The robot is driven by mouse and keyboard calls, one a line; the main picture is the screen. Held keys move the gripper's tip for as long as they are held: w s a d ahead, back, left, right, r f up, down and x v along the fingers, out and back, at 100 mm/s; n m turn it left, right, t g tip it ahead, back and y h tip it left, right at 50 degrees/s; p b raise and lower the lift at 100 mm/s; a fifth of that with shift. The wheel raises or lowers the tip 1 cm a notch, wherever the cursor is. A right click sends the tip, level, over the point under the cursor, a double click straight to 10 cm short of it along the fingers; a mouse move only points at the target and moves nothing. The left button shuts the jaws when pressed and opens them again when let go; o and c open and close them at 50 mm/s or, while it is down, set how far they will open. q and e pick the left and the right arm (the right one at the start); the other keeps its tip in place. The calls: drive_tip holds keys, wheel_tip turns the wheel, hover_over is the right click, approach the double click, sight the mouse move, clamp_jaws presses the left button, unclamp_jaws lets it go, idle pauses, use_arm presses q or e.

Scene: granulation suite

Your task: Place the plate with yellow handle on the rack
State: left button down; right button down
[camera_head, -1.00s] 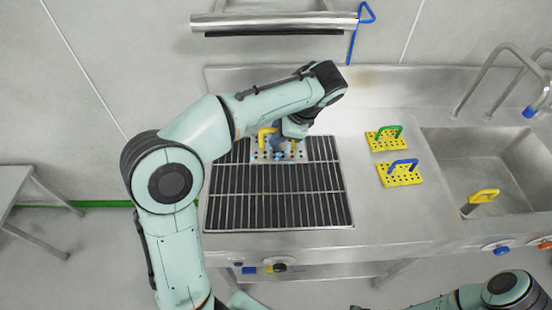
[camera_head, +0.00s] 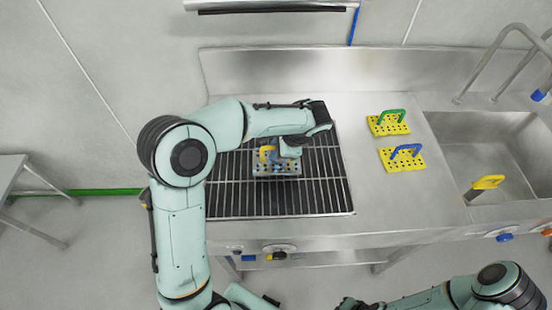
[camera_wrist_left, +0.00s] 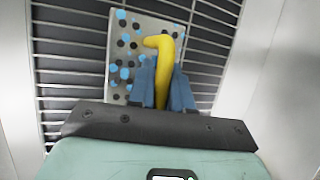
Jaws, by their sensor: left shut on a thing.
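The grey plate (camera_head: 262,170) with the yellow handle (camera_head: 266,153) is over the back middle part of the black wire rack (camera_head: 235,203). In the left wrist view the plate (camera_wrist_left: 122,58) is speckled with black and blue holes, and its yellow handle (camera_wrist_left: 168,50) stands up between my fingers. My left gripper (camera_head: 284,157) is shut on that handle; its blue fingers also show in the left wrist view (camera_wrist_left: 165,88). My gripper hides part of the plate. I cannot tell whether the plate touches the rack bars. My right gripper is out of view.
Right of the rack, a yellow plate with a green handle (camera_head: 389,123) and one with a blue handle (camera_head: 402,158) lie on the steel counter (camera_head: 365,205). A sink (camera_head: 520,160) at the right holds a yellow-handled item (camera_head: 487,183). The rack's front part is clear.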

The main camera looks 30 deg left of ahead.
sight(263, 166)
use_arm(q)
drive_tip(key=shift+f, duration=2.2)
drive_tip(key=shift+f, duration=0.2)
drive_tip(key=c, duration=1)
unclamp_jaws()
drive_tip(key=shift+c, duration=0.2)
